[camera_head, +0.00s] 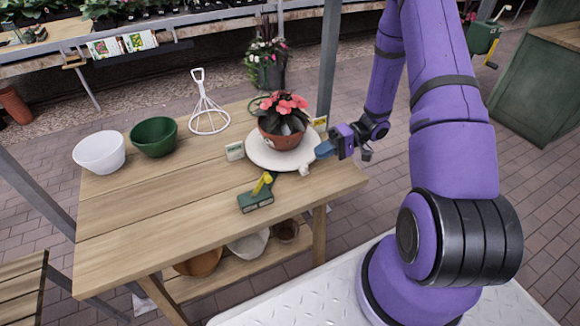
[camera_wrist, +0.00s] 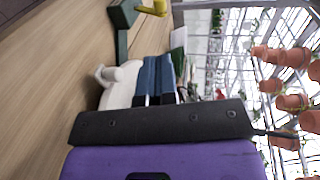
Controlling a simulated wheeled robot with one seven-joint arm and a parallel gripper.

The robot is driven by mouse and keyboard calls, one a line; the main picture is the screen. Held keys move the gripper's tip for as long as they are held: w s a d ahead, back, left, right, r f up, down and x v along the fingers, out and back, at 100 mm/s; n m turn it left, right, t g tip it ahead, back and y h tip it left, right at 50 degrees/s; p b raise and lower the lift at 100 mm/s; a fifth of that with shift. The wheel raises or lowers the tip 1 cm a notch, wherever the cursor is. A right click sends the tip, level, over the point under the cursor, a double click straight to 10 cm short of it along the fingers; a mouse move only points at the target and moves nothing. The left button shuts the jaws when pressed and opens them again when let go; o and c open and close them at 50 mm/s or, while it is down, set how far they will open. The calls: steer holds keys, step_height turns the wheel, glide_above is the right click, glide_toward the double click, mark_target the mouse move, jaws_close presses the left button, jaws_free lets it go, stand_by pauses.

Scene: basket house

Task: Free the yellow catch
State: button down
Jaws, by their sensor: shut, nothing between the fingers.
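A yellow lever-like catch (camera_head: 264,183) stands tilted up from a small dark green block (camera_head: 256,200) on the wooden table, near its front edge. In the wrist view the yellow part (camera_wrist: 152,8) and the green block (camera_wrist: 122,16) show at the top edge, partly cut off. My gripper (camera_head: 325,150) is shut and empty, at the right edge of a round white stand. It is right of and behind the catch, apart from it. Its blue fingers (camera_wrist: 158,78) lie side by side in the wrist view, in front of part of the white stand.
The white stand (camera_head: 262,157) bears a potted red-flowered plant (camera_head: 283,120) and has a small white knob (camera_head: 305,170) at its front right. A white bowl (camera_head: 99,153), a green bowl (camera_head: 154,137) and a white wire whisk-like frame (camera_head: 208,108) stand farther left. The table's front left is clear.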

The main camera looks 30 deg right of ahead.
glide_toward(261, 188)
steer(key=a+r, duration=0.2)
steer(key=a, duration=0.1)
steer(key=s+a+r, duration=0.1)
steer(key=shift+a, duration=0.2)
steer(key=shift+r, duration=0.1)
stand_by(0.3)
